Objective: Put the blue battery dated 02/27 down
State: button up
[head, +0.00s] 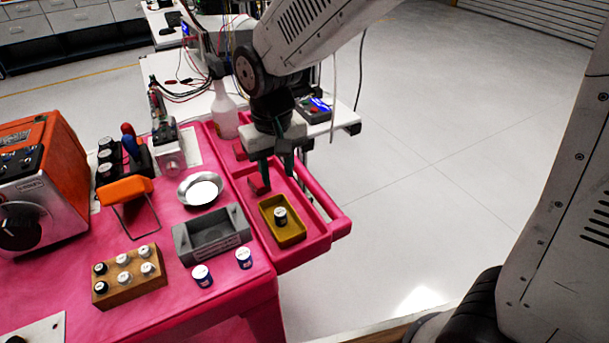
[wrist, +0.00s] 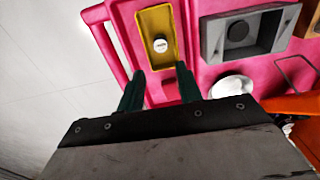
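My gripper (head: 279,176) is open over the pink side tray of the cart. In the wrist view its two dark fingers (wrist: 158,72) stand apart with nothing between them. A dark battery with a white top (head: 281,217) stands upright in a yellow bin (head: 291,237), just beyond the fingertips in the wrist view (wrist: 160,46). Two blue batteries with white tops stand on the pink cart top, one left (head: 202,277) and one right (head: 244,259), both apart from my gripper. The dates are too small to read, so I cannot tell which is 02/27.
A grey bin (head: 183,246) and a wooden block holding several batteries (head: 127,289) are left of the yellow bin.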

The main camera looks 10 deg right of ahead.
jog(key=s+d+r+m, duration=0.1)
jog(key=s+d+r, duration=0.2)
jog(key=s+d, duration=0.3)
jog(key=s+d+r+m, duration=0.1)
jog(key=s+d+r, duration=0.3)
jog(key=s+d, duration=0.3)
jog(key=s+d+r+m+t, duration=0.1)
jog(key=s+d+r, duration=0.3)
jog(key=s+d, duration=0.2)
jog(key=shift+s+d, duration=0.3)
jog(key=shift+d, duration=0.65)
